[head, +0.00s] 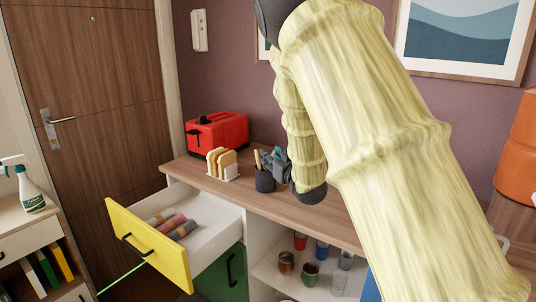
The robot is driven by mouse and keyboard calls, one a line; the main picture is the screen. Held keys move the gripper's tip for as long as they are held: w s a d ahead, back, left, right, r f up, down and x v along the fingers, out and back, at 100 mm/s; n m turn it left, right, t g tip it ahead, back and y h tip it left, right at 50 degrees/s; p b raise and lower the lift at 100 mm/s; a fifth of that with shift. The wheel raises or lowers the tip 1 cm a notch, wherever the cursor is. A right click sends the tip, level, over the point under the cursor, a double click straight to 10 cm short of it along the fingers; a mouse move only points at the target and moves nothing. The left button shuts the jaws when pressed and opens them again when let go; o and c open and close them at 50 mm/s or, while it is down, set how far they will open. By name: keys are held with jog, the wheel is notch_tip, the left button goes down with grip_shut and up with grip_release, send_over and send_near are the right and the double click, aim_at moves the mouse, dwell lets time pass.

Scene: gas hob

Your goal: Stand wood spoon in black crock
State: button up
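The black crock (264,181) stands upright on the wooden counter, near its front edge. A light wooden stick (257,159), which looks like the spoon's handle, rises at the crock's upper left; I cannot tell how deep it sits. My gripper (271,163) is just above and to the right of the crock, close to its rim. The fingers are small and dark here, so I cannot tell whether they are open, shut, or touching the stick. The spoon's bowl is not visible.
A toast rack (231,174) with bread and a red toaster (217,132) stand left of the crock. Below, a yellow-fronted drawer (146,245) is pulled out. Cups fill the open shelf (268,272). My arm hides much of the right side.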

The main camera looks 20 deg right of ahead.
jog(key=s+d, duration=0.1)
jog(key=s, duration=0.7)
jog(key=shift+s+d+f, duration=0.1)
dwell(0.7)
